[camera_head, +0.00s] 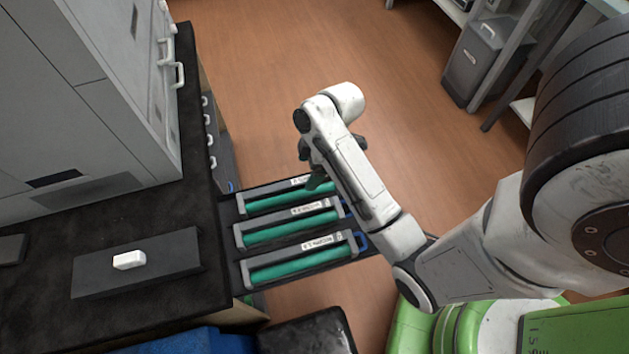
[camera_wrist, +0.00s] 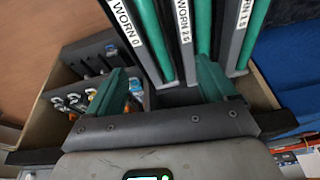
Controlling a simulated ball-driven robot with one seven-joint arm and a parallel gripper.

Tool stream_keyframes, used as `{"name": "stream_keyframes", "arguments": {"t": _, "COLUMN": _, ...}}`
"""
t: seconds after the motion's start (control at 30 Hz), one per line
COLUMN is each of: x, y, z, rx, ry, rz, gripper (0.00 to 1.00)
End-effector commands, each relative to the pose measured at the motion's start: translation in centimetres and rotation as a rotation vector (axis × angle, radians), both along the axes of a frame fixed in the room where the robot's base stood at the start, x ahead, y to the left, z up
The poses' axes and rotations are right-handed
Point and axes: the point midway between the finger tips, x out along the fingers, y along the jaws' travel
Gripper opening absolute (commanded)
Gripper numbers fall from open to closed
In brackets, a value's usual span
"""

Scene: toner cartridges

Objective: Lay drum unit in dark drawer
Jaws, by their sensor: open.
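Three drum units with green rollers in grey frames lie side by side across a dark open drawer (camera_head: 228,210) at the counter's side. They are the far unit (camera_head: 265,201), the middle unit (camera_head: 290,229) and the near unit (camera_head: 300,262). In the wrist view their white labels begin with "WORN"; the left unit (camera_wrist: 127,22), middle unit (camera_wrist: 184,25) and right unit (camera_wrist: 245,25) show only in part. My gripper (camera_head: 319,172) is above the far unit's right end in the head view. Its fingers (camera_wrist: 163,88) are apart, with nothing seen between them.
A black counter (camera_head: 40,300) holds a grey cabinet (camera_head: 90,90) and a dark slab (camera_head: 175,255) with a white block (camera_head: 129,260) on it. White drawer handles (camera_head: 211,139) line the counter's side. A black box (camera_head: 305,335) stands near the front.

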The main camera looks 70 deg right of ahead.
Motion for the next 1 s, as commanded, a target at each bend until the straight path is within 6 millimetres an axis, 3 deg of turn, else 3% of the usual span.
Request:
{"name": "stream_keyframes", "arguments": {"t": 0.3, "x": -5.4, "y": 9.3, "z": -0.1, "rx": -0.096, "ry": 0.19, "rz": -0.39, "gripper": 0.85}}
{"name": "stream_keyframes", "arguments": {"t": 0.43, "x": -7.0, "y": 11.8, "z": 0.5, "rx": -0.106, "ry": 0.203, "rz": -0.516, "gripper": 0.85}}
{"name": "stream_keyframes", "arguments": {"t": 0.6, "x": -8.0, "y": 13.2, "z": 0.9, "rx": -0.109, "ry": 0.206, "rz": -0.592, "gripper": 0.85}}
{"name": "stream_keyframes", "arguments": {"t": 0.9, "x": -8.0, "y": 13.2, "z": 0.9, "rx": -0.107, "ry": 0.206, "rz": -0.599, "gripper": 0.85}}
{"name": "stream_keyframes", "arguments": {"t": 1.0, "x": -8.0, "y": 13.2, "z": 0.9, "rx": -0.107, "ry": 0.206, "rz": -0.599, "gripper": 0.76}}
